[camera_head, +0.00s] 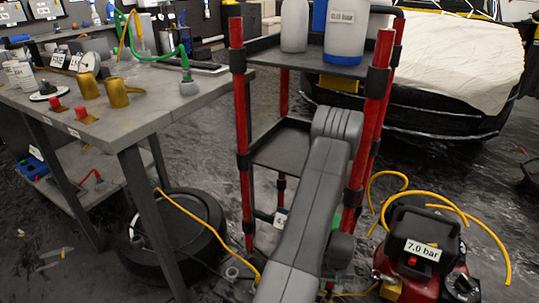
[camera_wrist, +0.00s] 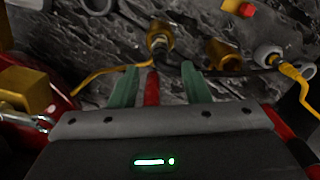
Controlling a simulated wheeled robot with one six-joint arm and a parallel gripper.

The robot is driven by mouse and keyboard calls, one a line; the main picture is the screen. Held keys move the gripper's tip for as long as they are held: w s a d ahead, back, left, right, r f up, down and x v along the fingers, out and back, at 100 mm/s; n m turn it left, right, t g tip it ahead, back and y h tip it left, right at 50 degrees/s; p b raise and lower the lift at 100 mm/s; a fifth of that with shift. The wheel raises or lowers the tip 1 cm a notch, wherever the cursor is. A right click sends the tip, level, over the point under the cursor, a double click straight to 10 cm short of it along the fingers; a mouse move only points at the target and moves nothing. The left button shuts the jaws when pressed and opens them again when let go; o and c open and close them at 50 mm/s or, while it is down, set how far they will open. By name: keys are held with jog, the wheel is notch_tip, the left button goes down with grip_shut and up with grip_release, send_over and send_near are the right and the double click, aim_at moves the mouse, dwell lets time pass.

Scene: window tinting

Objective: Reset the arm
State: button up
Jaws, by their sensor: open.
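My gripper (camera_wrist: 159,84) shows in the wrist view as two green fingers, spread apart. A narrow red piece lies between them in the picture, and I cannot tell whether it touches either finger. A brass fitting (camera_wrist: 160,40) with a yellow hose lies just beyond the fingertips, over the dark floor. In the head view my grey arm (camera_head: 310,205) reaches up from the bottom edge to the red-posted cart, overlapping it in the picture. The gripper is not clearly visible there, hidden by the arm and cart.
The cart (camera_head: 240,120) carries bottles on its top shelf. A red compressor (camera_head: 425,250) labelled 7.0 bar stands at right with a yellow hose. A grey workbench (camera_head: 130,125) stands at left, with a tyre (camera_head: 185,225) beside it. A covered car (camera_head: 450,60) is behind.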

aim_at(330, 292)
notch_tip(330, 292, down, 7)
jog(key=shift+f+b, duration=0.2)
jog(key=shift+b, duration=1.05)
notch_tip(330, 292, up, 2)
jog(key=shift+r+p, duration=0.25)
jog(key=shift+p, duration=0.45)
jog(key=shift+r, duration=0.7)
